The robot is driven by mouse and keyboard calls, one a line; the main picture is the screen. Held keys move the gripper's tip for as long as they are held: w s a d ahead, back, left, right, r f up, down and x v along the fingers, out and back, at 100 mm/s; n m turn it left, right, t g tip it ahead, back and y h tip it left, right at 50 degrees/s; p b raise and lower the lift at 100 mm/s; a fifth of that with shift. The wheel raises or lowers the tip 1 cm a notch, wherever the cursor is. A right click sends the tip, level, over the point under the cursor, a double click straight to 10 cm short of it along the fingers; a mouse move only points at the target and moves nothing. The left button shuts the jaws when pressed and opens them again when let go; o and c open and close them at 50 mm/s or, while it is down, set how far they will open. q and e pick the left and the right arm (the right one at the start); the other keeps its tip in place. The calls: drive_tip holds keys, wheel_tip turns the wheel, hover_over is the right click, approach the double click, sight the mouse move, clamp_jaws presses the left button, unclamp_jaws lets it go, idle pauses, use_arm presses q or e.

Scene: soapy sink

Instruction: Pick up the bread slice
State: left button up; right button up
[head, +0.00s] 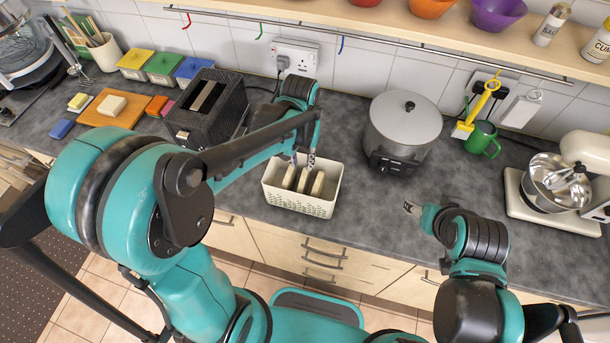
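Several pale bread slices stand upright in a cream perforated basket (300,206) near the counter's front edge; the middle bread slice (303,181) has one slice on each side. My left gripper (302,163) points down over the basket. Its two fingers are apart, one to each side above the middle slice, and no slice appears lifted. Whether the fingertips touch bread is too small to tell. My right gripper (411,207) is over the counter to the right of the basket, away from the bread, with its fingers too small to judge.
A black toaster (207,105) stands left of the basket, partly behind my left arm. A grey lidded cooker (402,125) stands behind and right. A green mug (482,138) and a stand mixer (556,185) are at the right. The counter between basket and mixer is mostly clear.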

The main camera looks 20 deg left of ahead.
sight(303, 178)
use_arm(q)
drive_tip(key=shift+w+d+f, duration=0.1)
drive_tip(key=shift+w+f, duration=0.05)
drive_tip(key=f, duration=0.2)
drive_tip(key=f+b, duration=0.1)
drive_tip(key=f, duration=0.4)
drive_tip(key=shift+s+d+f+b, duration=0.15)
drive_tip(key=shift+s+f+b, duration=0.15)
drive_tip(key=shift+f+b, duration=0.1)
clamp_jaws()
